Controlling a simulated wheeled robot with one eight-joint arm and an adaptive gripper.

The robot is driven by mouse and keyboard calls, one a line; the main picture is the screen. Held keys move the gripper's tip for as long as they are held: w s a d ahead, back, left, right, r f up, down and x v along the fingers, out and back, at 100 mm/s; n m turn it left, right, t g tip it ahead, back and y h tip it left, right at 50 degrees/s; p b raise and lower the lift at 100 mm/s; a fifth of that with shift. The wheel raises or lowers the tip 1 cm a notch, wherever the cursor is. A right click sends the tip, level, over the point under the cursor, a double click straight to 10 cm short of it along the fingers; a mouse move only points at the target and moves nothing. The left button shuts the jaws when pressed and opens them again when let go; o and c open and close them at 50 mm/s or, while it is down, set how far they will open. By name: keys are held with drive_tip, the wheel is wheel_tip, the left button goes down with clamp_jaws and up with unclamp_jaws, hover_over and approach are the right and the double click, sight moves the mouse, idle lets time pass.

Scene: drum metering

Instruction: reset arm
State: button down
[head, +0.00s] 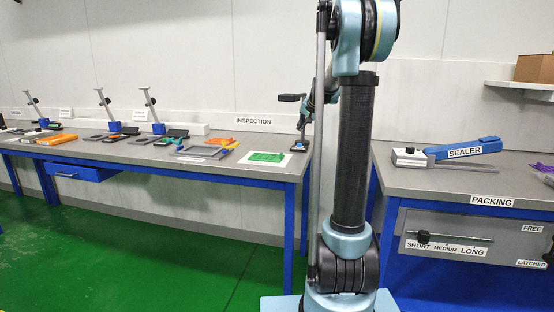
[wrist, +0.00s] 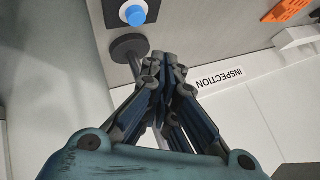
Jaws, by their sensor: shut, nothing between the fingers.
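My gripper (wrist: 167,62) is shut and empty in the wrist view, its fingers drawn together above the inspection bench. Its tips appear close to a dark round disc (wrist: 129,47) on a pale post; I cannot tell if they touch. In the head view my arm stands upright in front of the gap between the two benches, and its far end is mostly hidden behind my own arm link near the right end of the inspection bench (head: 215,167).
A dark box with a blue button (wrist: 134,15) stands beside the disc. A green piece (head: 267,157) lies on a white sheet. Orange parts (head: 222,142) and several posts stand further left. The packing bench (head: 420,181) at right holds a blue sealer (head: 465,149). Green floor is open at left.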

drive_tip(key=s+a+f+n+g+h, duration=0.1)
drive_tip(key=s+f+n+g, duration=0.15)
drive_tip(key=s, duration=1.25)
drive_tip(key=s+a+f+n+g, duration=0.15)
drive_tip(key=s+f, duration=0.25)
drive_tip(key=s, duration=1)
drive_tip(key=s+f, duration=0.5)
drive_tip(key=s, duration=0.3)
drive_tip(key=s+d+f+n+g+h, duration=0.1)
drive_tip(key=s+f, duration=0.5)
drive_tip(key=s, duration=0.2)
drive_tip(key=s+f+g, duration=0.1)
drive_tip(key=s+f, duration=0.4)
drive_tip(key=s, duration=0.4)
drive_tip(key=shift+d+f+h, duration=0.25)
drive_tip(key=shift+d+h, duration=0.15)
drive_tip(key=shift+s, duration=0.1)
drive_tip(key=shift+w+f, duration=0.2)
drive_tip(key=shift+w, duration=0.25)
